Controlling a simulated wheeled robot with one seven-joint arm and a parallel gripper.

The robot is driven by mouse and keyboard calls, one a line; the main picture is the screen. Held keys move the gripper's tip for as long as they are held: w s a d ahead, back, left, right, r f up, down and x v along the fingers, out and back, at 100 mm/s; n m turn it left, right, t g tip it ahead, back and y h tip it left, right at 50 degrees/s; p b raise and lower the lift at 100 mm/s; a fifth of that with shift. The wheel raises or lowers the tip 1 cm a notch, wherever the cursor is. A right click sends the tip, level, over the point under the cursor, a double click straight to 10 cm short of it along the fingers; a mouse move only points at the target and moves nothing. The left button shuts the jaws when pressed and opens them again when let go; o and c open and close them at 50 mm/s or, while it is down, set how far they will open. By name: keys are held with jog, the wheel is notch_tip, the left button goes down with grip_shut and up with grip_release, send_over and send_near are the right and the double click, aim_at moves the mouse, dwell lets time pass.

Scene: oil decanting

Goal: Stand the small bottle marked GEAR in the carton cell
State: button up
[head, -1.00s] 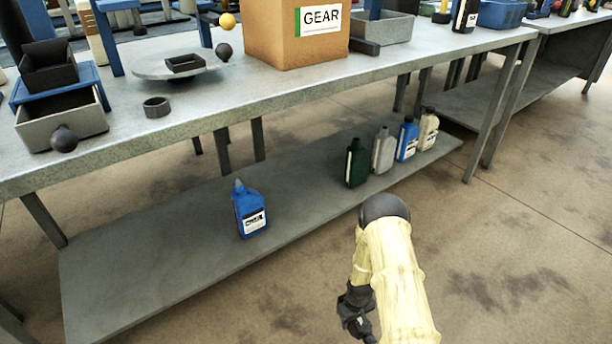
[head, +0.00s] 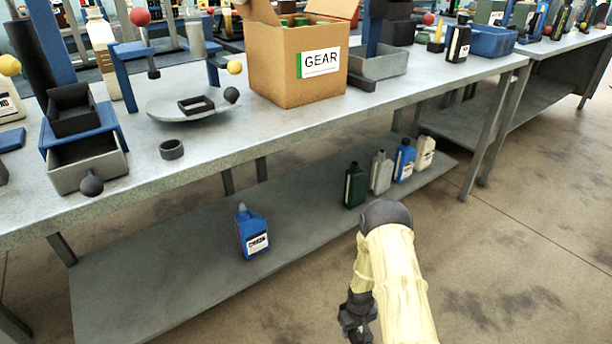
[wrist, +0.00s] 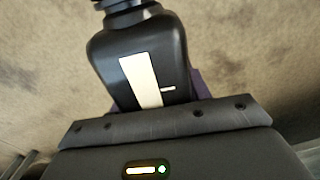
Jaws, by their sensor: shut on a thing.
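My gripper (head: 356,318) hangs low at the bottom of the head view, in front of the bench. In the wrist view it is shut on a dark bottle (wrist: 175,65) with a cream label strip; no GEAR lettering is readable there. The bottle's lower part is hidden by the gripper, and its cap is cut off by the top edge. The brown carton (head: 275,75) with a GEAR label stands on the bench top with its flaps open. Green tops show inside it, but its cells cannot be made out.
The bench top (head: 300,118) also holds a round tray (head: 160,108), a grey bin (head: 378,66) and a black ring (head: 171,150). On the lower shelf stand a blue bottle (head: 252,235) and a row of several bottles, including a green one (head: 355,186). Open floor lies at right.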

notch_tip(320, 180, up, 57)
jog(key=m+p, duration=0.4)
jog(key=p, duration=3.9)
jog(key=shift+r, duration=0.2)
jog(key=shift+a, duration=0.1)
jog(key=shift+s+f, duration=0.1)
jog(key=shift+s, duration=0.05)
jog(key=s+f, duration=0.3)
jog(key=f, duration=1.2)
jog(key=shift+s, duration=0.35)
